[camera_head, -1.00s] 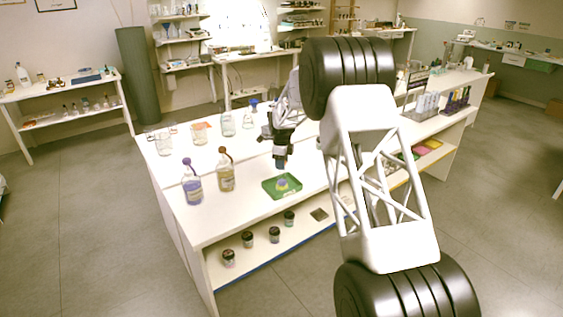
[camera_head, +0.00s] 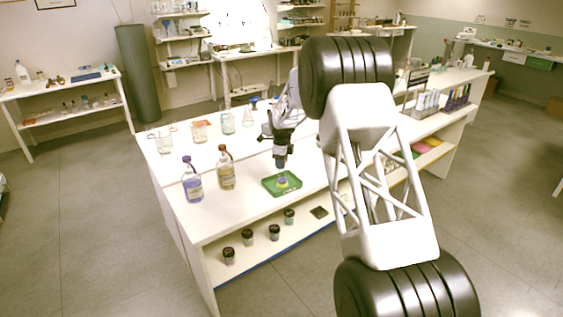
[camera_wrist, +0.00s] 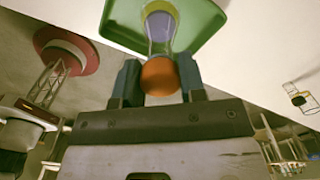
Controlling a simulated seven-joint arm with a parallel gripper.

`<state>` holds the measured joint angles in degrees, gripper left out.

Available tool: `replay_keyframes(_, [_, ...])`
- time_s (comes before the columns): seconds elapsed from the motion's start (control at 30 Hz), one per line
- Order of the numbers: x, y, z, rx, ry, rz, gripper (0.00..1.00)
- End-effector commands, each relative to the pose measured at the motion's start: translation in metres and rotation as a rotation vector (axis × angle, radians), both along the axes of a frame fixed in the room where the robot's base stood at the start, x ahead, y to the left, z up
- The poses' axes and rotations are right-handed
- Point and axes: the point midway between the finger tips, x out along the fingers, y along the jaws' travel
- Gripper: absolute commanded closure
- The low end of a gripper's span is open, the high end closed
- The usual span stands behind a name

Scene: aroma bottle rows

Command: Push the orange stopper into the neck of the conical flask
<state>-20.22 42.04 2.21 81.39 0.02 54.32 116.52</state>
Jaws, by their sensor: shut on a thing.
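My gripper (camera_wrist: 159,82) is shut on the orange stopper (camera_wrist: 161,75), which sits between its two blue-grey fingers in the wrist view. The conical flask (camera_wrist: 160,28), clear with purple content and a yellowish base, stands on the green tray (camera_wrist: 116,22). The flask neck lines up with the stopper in the wrist view; I cannot tell whether they touch. In the head view my gripper (camera_head: 281,164) points down just above the small flask (camera_head: 282,182) on the green tray (camera_head: 270,186). The stopper is not distinguishable there.
Glass beakers (camera_head: 228,125) stand further back. Test-tube racks (camera_head: 428,104) are at right. Small jars (camera_head: 247,238) sit on the lower shelf. The white tabletop (camera_head: 240,208) is clear around the tray.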

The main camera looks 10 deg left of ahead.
Motion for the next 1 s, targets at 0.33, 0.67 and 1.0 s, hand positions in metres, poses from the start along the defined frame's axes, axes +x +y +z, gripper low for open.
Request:
replay_keyframes(0.33, [-0.0001,-0.0001,-0.0055,0.0,0.0,0.0,0.79])
replay_keyframes(0.67, [-0.0001,-0.0001,-0.0056,0.0,0.0,0.0,0.5])
replay_keyframes(1.0, [-0.0002,-0.0001,-0.0056,0.0,0.0,0.0,0.32])
